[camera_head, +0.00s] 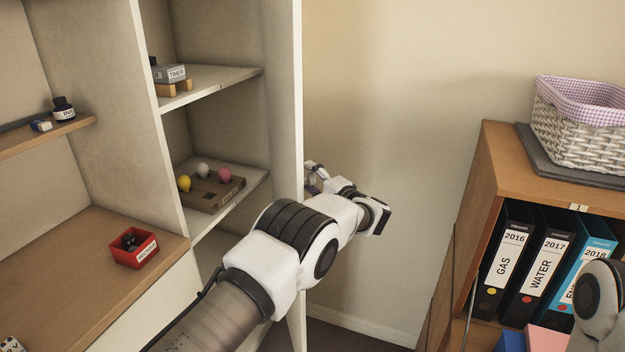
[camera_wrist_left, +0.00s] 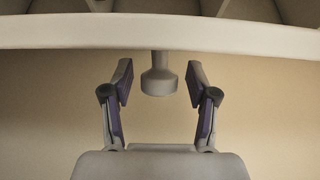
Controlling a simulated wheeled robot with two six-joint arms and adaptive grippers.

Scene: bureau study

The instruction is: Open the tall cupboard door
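The tall cupboard door (camera_head: 297,120) shows as a narrow pale panel, seen nearly edge-on. It stands swung out, with the cupboard's shelves (camera_head: 210,85) in plain view to its left. My left gripper (camera_head: 314,176) is on the right side of this panel, partly hidden by my arm. In the left wrist view the round grey knob (camera_wrist_left: 158,80) stands out from the door (camera_wrist_left: 230,36) between the two fingers of the left gripper (camera_wrist_left: 159,70). The fingers are spread, with a gap on each side of the knob. My right gripper is out of view.
A red box (camera_head: 134,248) sits on the desk at left. A wooden cabinet (camera_head: 486,185) with binders and a basket (camera_head: 578,125) stands at right. Bare wall lies between.

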